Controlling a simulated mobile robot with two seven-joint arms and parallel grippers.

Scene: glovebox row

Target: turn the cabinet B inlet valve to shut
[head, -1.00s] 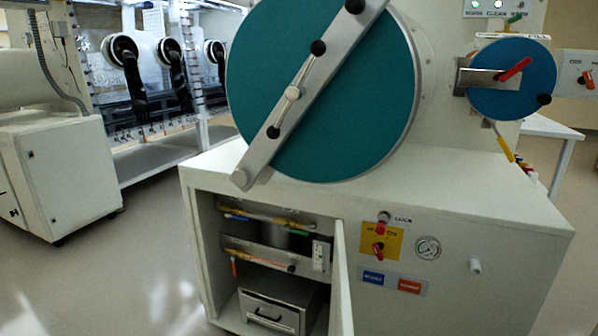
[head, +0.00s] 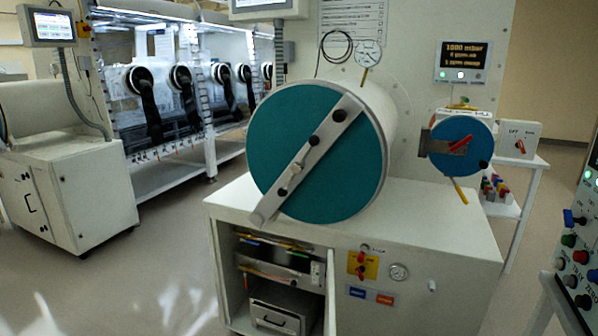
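No valve can be read as the cabinet B inlet valve. In the head view, an open compartment (head: 232,285) low in the white cabinet (head: 455,235) holds pipes with a yellow handle (head: 272,241) and an orange handle (head: 265,274); small blue and green parts show there too. A yellow lever (head: 460,191) hangs slanted under the small blue round door (head: 452,155). A red knob (head: 361,270) sits on a yellow plate on the cabinet front. Neither of my grippers is in view.
The compartment door (head: 330,295) stands open, edge toward me. A large teal round door (head: 340,175) with a diagonal bar is above. A button panel (head: 580,250) stands at the right edge. Another white cabinet (head: 80,195) and gloveboxes are at left. Floor is clear between.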

